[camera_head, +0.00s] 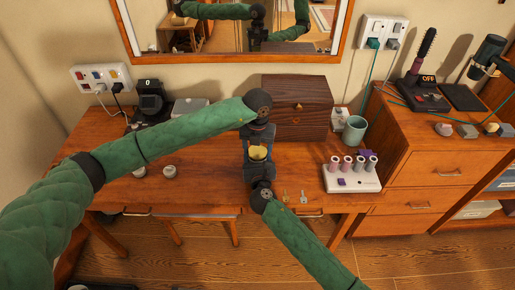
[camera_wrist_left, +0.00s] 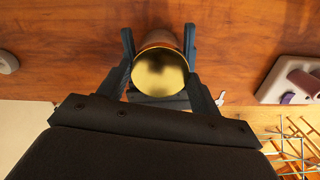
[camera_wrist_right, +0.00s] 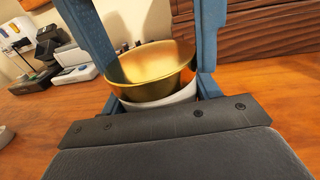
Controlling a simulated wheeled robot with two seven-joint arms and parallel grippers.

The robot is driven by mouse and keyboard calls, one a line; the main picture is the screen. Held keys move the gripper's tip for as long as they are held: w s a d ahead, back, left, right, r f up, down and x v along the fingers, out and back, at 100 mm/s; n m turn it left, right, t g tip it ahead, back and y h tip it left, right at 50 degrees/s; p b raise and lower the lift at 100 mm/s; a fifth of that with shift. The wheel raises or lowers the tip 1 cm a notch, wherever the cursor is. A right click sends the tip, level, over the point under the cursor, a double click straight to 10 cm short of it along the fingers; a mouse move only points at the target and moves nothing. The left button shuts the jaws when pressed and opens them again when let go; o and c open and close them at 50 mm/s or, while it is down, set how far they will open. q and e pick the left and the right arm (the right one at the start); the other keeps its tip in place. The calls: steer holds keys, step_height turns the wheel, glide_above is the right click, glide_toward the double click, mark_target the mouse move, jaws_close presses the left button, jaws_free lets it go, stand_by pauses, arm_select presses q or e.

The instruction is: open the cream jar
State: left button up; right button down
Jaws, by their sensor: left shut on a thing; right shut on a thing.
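The cream jar has a gold top (camera_head: 258,153) and stands between my two grippers over the front middle of the wooden desk. In the right wrist view its white body (camera_wrist_right: 165,97) shows below the wide gold part (camera_wrist_right: 150,65). My left gripper (camera_head: 258,142) comes in from the back and is shut on the jar; its fingers flank the round gold top in the left wrist view (camera_wrist_left: 161,73). My right gripper (camera_head: 258,168) comes from the front and is shut on the jar, one finger on each side. Which part each finger pair touches is partly hidden.
A dark wooden box (camera_head: 297,105) stands behind the jar. A white stand with several small rollers (camera_head: 352,180) and a teal cup (camera_head: 355,130) are to the right. Keys (camera_head: 286,195) lie near the front edge.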

mark_target(258, 151)
arm_select(q)
steer(key=shift+n, duration=1.2)
steer(key=shift+w, duration=0.1)
steer(key=shift+r, duration=0.4)
steer(key=shift+r, duration=0.7)
steer(key=shift+r, duration=0.1)
steer(key=shift+r, duration=1.95)
arm_select(e)
steer(key=shift+c, duration=1.4)
jaws_free()
